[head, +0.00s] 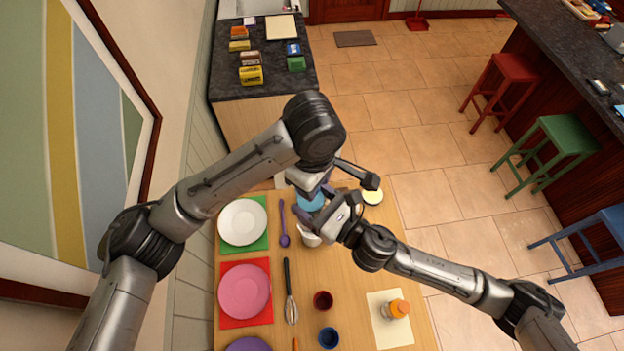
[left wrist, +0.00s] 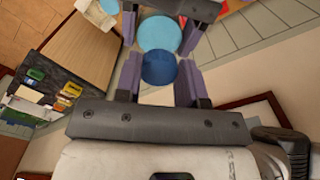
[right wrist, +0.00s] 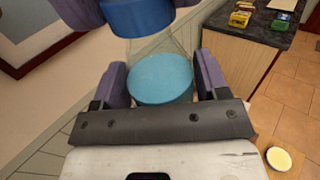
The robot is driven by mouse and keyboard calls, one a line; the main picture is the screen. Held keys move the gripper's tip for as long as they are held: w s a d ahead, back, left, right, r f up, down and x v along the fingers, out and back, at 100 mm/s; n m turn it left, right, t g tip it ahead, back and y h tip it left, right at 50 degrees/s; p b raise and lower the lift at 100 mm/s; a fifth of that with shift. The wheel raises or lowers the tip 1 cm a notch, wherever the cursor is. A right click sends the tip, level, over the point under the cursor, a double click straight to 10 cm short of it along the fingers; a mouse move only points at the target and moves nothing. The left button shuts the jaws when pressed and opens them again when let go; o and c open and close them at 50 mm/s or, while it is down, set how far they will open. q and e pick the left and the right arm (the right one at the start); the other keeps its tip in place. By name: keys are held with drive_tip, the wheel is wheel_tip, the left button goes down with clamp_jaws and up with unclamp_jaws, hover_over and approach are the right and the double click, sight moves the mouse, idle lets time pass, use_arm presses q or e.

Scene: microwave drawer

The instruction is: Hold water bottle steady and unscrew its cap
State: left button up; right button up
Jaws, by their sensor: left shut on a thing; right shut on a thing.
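The water bottle has a light blue body (right wrist: 160,80) and a clear, hard-to-see upper part. Its dark blue cap (left wrist: 158,67) is at the clear end. My left gripper (left wrist: 157,84) is shut on the cap, one finger on each side. My right gripper (right wrist: 162,86) is shut on the light blue body, and its fingers also show beyond the cap in the left wrist view. In the head view the bottle (head: 311,202) is over the far part of the table, largely hidden by both hands. I cannot tell whether the cap is still joined to the bottle.
A dark-topped counter (head: 232,80) stands beyond. A wall is close on the left.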

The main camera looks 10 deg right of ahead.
use_arm(q)
drive_tip(key=shift+s+n, duration=0.1)
drive_tip(key=shift+n, duration=0.2)
drive_tip(key=o, duration=1)
drive_tip(key=shift+r, duration=0.1)
